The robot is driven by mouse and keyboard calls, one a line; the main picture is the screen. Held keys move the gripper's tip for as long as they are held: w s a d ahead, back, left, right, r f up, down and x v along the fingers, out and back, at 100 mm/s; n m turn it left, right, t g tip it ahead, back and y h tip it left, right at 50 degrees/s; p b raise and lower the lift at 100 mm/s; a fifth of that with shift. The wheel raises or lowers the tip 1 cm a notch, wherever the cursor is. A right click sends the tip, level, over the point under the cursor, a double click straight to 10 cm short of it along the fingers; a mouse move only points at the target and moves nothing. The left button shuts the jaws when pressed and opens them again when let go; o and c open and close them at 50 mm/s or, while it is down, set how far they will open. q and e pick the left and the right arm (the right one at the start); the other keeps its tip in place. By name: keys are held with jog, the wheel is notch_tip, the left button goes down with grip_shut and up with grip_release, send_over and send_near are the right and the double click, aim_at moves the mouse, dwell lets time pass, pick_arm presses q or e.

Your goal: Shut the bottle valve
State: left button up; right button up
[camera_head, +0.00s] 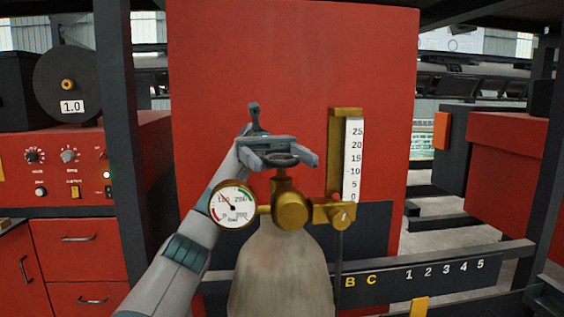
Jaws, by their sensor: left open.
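A pale gas bottle (282,275) stands upright in the middle, with a brass valve (285,200) on top. My left gripper (280,157) is at the top of the valve stem. Its fingers are apart, one to each side of a dark round handwheel (281,160), which is partly hidden by the gripper. I cannot tell whether the fingers touch the wheel. A round pressure gauge (233,203) sits left of the valve, its needle pointing up and left. A flowmeter (350,160) with a white scale stands upright on the right. My right gripper is not in view.
A tall red panel (290,55) stands behind the bottle. A dark rail (440,274) marked with letters and numbers runs at the right. A red control cabinet (65,165) with knobs and a spool (67,84) is at the left, beside a dark post (117,120).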

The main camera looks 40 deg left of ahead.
aim_at(282, 159)
pick_arm(q)
notch_tip(282, 159, up, 4)
jog(key=shift+f+p, duration=0.1)
jog(key=shift+p, duration=0.85)
jog(key=w+d+r, duration=0.1)
jog(key=d+r, duration=0.2)
jog(key=d, duration=0.2)
jog(key=w+d+r+p, duration=0.1)
jog(key=d+r, duration=0.2)
jog(key=d, duration=0.3)
jog(key=shift+d+r, duration=0.3)
jog(key=shift+r, duration=0.05)
